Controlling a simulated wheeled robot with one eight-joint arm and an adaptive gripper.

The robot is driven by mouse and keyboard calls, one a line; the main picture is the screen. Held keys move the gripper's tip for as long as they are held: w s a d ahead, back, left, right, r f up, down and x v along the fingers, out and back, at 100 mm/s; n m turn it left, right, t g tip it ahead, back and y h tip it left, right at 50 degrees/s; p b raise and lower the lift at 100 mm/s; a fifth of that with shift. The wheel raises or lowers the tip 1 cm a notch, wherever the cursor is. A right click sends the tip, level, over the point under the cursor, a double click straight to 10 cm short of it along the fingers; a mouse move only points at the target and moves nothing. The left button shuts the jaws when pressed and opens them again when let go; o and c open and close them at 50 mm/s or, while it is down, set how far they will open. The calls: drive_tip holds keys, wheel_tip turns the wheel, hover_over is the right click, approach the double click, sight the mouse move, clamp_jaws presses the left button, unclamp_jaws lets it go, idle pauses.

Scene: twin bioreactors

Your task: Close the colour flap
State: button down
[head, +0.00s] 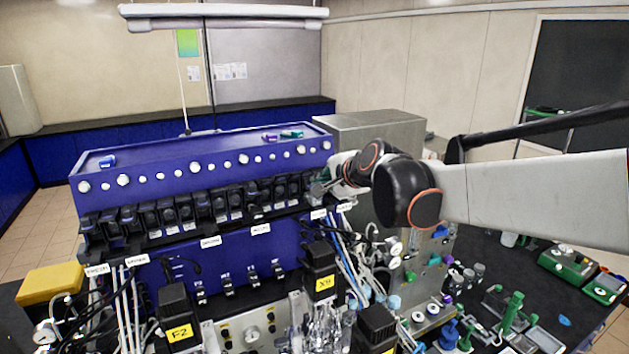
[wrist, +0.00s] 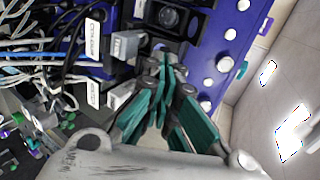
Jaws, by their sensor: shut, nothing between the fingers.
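In the wrist view a white label (wrist: 93,38), whose turned lettering appears to read "colour", sits beside a pale grey flap-like block (wrist: 127,45) on the pump row. My gripper (wrist: 166,62) has teal fingers, closed and empty, with the tips close to the black pump parts just right of the grey blocks. Contact is unclear. In the head view my gripper (head: 326,181) is small at the row's right end.
The blue pump housing (head: 200,160) with white knobs runs leftward. Tubes and cables (head: 350,255) crowd below the gripper. A grey metal cabinet (head: 370,128) stands behind it. The dark bench (head: 500,265) at right holds green and coloured parts.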

drive_tip(key=shift+f+b, duration=1.35)
drive_tip(key=shift+b, duration=0.6)
idle(0.5)
drive_tip(key=shift+r, duration=0.2)
drive_tip(key=shift+r+p, duration=0.5)
drive_tip(key=shift+r, duration=0.15)
drive_tip(key=shift+f, duration=0.1)
